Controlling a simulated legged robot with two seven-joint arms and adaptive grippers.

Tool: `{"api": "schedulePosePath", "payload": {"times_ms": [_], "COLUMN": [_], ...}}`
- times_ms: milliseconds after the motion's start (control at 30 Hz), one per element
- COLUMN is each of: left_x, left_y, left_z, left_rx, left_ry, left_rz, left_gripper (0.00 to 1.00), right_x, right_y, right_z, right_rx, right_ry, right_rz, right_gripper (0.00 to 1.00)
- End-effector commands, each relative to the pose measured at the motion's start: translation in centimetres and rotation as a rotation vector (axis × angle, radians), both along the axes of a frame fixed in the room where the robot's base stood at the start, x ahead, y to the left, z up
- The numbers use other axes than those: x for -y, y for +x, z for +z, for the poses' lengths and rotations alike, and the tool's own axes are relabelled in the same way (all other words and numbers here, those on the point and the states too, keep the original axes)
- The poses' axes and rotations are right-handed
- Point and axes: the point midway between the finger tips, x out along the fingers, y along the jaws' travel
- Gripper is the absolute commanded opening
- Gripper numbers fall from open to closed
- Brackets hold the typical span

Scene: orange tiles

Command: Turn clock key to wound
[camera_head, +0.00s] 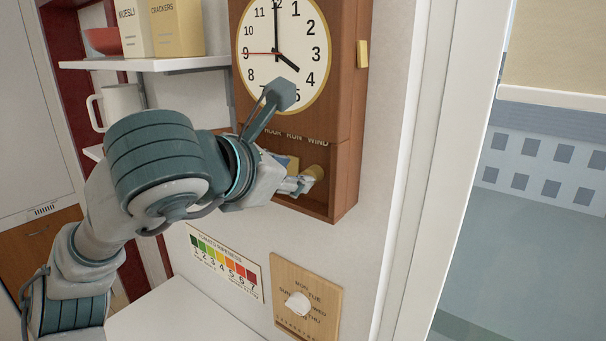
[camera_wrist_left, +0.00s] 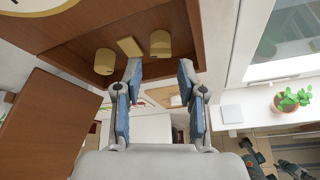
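The wall clock (camera_head: 320,95) has a brown wooden case and a cream dial reading about four o'clock. White letters below the dial include RUN and WIND. In the open recess below, the left wrist view shows a left brass cylinder (camera_wrist_left: 104,62), a right brass cylinder (camera_wrist_left: 160,44) and a flat yellow piece (camera_wrist_left: 130,46) between them. I cannot tell which is the key. Contact is not visible. My right gripper is not identifiable.
Below the clock are a colour chart (camera_head: 226,262) and a wooden panel with a white knob (camera_head: 298,304). A shelf (camera_head: 150,64) with boxes is at left, with a white mug (camera_head: 118,104) below it. The left wrist view shows a potted plant (camera_wrist_left: 290,98) at right.

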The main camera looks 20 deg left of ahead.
Motion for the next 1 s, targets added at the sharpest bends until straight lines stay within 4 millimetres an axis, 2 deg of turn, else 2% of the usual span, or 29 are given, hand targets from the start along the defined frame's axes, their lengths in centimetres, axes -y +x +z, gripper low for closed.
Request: {"api": "schedulePosePath", "payload": {"times_ms": [100,333,1000], "left_x": [-0.6,-1.2,-1.2], "left_y": [-2.4,-4.9,-5.3], "left_z": [1.1,2.2,2.4], "left_rx": [0.003,0.000,0.001], "left_ry": [-0.002,-0.002,-0.001], "left_rz": [0.000,0.002,0.000], "left_gripper": [0.40,0.40,0.40], "right_x": [0.0,0.0,0.0], "right_y": [0.0,0.0,0.3], "right_z": [0.0,0.0,0.0], "right_rx": [-0.001,-0.001,0.002], "right_ry": [0.000,0.000,-0.001], "right_rz": [0.000,0.000,0.000], "right_gripper": [0.40,0.40,0.40]}}
